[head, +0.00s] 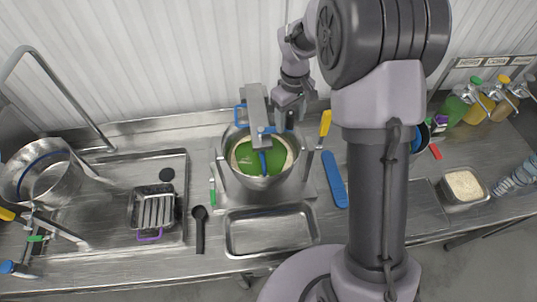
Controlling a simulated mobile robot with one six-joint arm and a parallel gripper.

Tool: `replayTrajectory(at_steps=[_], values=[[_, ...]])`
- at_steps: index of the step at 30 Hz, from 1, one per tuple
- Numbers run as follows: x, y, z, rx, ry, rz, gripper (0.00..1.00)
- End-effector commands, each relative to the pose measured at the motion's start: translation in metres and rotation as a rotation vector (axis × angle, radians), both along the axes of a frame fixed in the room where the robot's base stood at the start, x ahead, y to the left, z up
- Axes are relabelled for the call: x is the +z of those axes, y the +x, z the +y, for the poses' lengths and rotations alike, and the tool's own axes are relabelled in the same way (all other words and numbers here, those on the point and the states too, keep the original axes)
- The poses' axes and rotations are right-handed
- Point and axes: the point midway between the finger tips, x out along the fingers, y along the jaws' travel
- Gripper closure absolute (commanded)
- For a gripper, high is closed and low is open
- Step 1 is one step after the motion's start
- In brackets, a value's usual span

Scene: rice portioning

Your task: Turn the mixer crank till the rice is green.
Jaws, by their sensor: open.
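The mixer is a steel pot (232,177) with a grey bar (257,103) across its top and a blue paddle (264,160) hanging into it. The rice (247,155) inside is largely green, with a paler cream band showing around the edge. My gripper (290,119) is open, just right of the bar above the pot's back right rim. Its fingertips are small and partly unclear, and I cannot tell whether they touch the mixer.
An empty steel tray (270,251) lies in front of the pot. A black ladle (200,232) and a sink (100,215) with a basket are left. A blue spatula (335,180) lies right. Dispensers (475,105) and a tub of white rice (463,186) stand far right.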

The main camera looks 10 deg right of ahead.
Motion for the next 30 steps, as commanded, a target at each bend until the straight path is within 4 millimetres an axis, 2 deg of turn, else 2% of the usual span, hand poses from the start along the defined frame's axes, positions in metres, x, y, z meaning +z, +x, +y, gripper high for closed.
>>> replayTrajectory(at_steps=[6,15,21,23,30], values=[[-0.008,0.0,0.0,0.0,0.0,0.0,0.42],[0.003,0.0,0.0,0.0,0.0,0.0,0.42],[0.003,0.0,0.0,0.0,0.0,0.0,0.42],[0.003,0.0,0.0,0.0,0.0,0.0,0.52],[0.003,0.0,0.0,0.0,0.0,0.0,0.98]])
